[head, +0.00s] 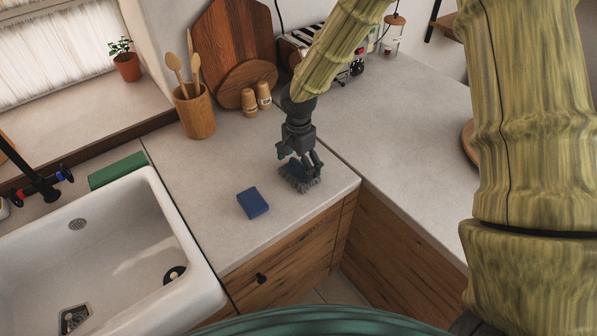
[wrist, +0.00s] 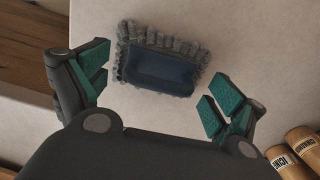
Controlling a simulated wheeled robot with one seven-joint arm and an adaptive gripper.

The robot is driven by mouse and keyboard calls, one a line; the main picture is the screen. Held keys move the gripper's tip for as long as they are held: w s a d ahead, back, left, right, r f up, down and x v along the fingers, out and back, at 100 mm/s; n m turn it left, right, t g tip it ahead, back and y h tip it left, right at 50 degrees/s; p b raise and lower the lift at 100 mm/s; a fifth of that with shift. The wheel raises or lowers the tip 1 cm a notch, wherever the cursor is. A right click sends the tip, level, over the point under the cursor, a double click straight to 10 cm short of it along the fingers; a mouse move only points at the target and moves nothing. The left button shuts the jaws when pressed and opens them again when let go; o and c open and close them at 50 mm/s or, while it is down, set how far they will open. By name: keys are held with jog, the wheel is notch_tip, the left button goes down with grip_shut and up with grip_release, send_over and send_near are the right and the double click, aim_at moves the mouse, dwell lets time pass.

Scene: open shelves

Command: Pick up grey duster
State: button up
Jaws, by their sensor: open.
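The grey duster (head: 299,178) lies on the pale countertop near its front right corner. In the wrist view the duster (wrist: 160,72) shows a dark blue middle with a grey fringe along its far edge and sides. My gripper (head: 300,165) is low over the duster in the head view and partly covers it. In the wrist view my gripper (wrist: 155,90) is open, with one green-padded finger on each side of the duster. Both fingers look apart from it. I cannot tell the exact height of the fingertips above the counter.
A blue sponge-like block (head: 253,203) lies on the counter left of the duster. Two small wooden shakers (head: 257,98), a utensil cup (head: 195,111) and cutting boards (head: 232,45) stand behind. A white sink (head: 120,250) is at left. The counter's front edge is close.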

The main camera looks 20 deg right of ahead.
aim_at(298, 173)
jog(key=shift+c, duration=0.4)
jog(key=c, duration=1.2)
jog(key=shift+o, duration=0.2)
jog(key=shift+r+b, duration=0.5)
jog(key=shift+r, duration=0.05)
jog(key=shift+s+a+r+b, duration=0.15)
jog(key=shift+s+r+b, duration=0.1)
jog(key=shift+r+b, duration=0.25)
jog(key=shift+s+a+r+b, duration=0.2)
jog(key=shift+r+b, duration=0.15)
jog(key=shift+r, duration=0.25)
jog(key=s+a+r+b, duration=0.1)
jog(key=s+a+b, duration=0.1)
jog(key=s+a, duration=0.2)
jog(key=s+a+b, duration=0.2)
jog(key=s+a, duration=0.1)
jog(key=s, duration=0.5)
jog(key=shift+s+a+r, duration=0.35)
jog(key=shift+a, duration=0.05)
